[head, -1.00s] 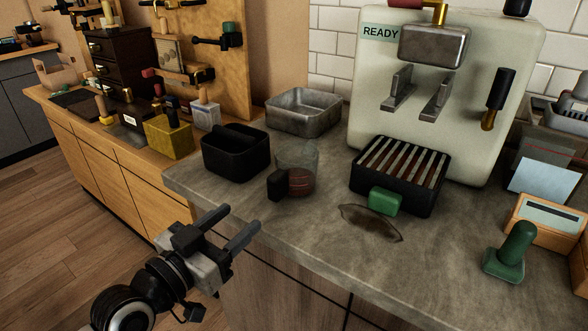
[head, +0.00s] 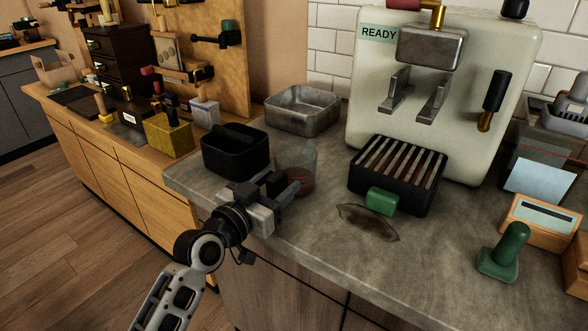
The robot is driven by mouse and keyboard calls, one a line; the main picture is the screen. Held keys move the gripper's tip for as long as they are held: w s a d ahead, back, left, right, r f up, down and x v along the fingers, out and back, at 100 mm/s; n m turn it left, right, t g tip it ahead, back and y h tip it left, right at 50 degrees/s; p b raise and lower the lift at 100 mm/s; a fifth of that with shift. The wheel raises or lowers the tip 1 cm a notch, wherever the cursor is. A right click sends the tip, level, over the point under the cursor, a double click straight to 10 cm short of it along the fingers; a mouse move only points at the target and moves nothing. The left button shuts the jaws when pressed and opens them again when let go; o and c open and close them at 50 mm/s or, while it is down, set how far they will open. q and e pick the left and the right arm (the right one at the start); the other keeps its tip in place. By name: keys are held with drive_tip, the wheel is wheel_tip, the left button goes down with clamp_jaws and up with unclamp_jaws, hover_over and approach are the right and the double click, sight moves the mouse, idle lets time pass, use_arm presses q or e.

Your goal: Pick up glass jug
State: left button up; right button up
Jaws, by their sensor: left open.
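The glass jug (head: 304,162) stands upright on the grey counter. It is clear, with dark brown contents low inside, and it had a black handle block on its near left side. My left gripper (head: 272,184) is open at the jug's handle side and covers most of the handle and the jug's lower left. I cannot tell whether the fingers touch the handle or the glass. My right gripper is not in view.
A black open bin (head: 235,152) stands close left of the jug, and a metal pan (head: 302,112) behind it. A black slatted tray (head: 398,178) with a green block (head: 382,201) is to the right. The espresso machine (head: 445,105) stands behind. A dark stain (head: 367,222) marks the counter (head: 330,255).

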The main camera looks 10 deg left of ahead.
use_arm(q)
clamp_jaws()
drive_tip(key=shift+r, duration=0.15)
